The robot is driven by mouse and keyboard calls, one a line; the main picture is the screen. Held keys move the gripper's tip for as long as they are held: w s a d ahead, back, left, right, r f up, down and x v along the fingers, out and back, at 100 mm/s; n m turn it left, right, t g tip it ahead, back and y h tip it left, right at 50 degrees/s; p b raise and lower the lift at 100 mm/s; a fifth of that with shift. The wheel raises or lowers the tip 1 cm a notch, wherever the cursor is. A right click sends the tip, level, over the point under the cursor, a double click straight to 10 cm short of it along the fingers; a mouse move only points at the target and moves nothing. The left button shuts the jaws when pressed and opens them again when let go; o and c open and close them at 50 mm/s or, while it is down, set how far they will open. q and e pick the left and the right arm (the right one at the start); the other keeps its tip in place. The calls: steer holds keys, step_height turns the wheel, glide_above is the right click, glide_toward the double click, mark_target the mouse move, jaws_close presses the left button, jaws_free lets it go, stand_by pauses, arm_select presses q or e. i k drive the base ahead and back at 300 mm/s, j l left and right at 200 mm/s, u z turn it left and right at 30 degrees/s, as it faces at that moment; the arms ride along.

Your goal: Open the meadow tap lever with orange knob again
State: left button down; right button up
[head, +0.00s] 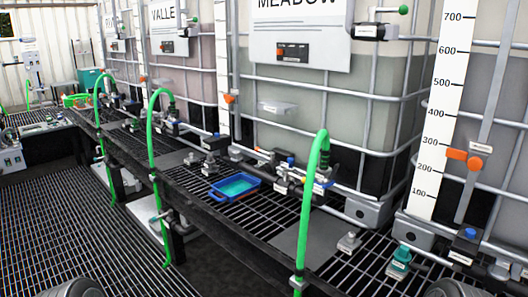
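The MEADOW sign (300,40) hangs on a caged tote with pale green liquid. Neither gripper shows; only dark rounded parts, likely of my arms, show at the bottom edge.
A blue tray (212,194) with teal liquid sits on the grated shelf left of the tap. The green hose arches up in front of the tap. A level scale (440,110) with an orange pointer (475,163) stands right. Grated floor (70,215) is free at left.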

mark_target(272, 154)
steer(key=i+j+z, duration=0.1)
steer(key=z, duration=0.85)
steer(key=i+j+z, duration=0.1)
steer(key=j+z, duration=0.25)
steer(key=j, duration=0.3)
steer(key=j+z, duration=0.4)
steer(key=j, duration=0.25)
steer(key=j+z, duration=0.35)
steer(key=j, duration=0.35)
steer(key=k+j, duration=0.1)
steer(key=j, duration=0.4)
steer(key=k+j, duration=0.1)
steer(key=j, duration=0.45)
steer(key=k+j, duration=0.1)
steer(key=j, duration=0.4)
steer(key=j+z, duration=0.1)
steer(key=j, duration=0.45)
steer(key=k, duration=0.1)
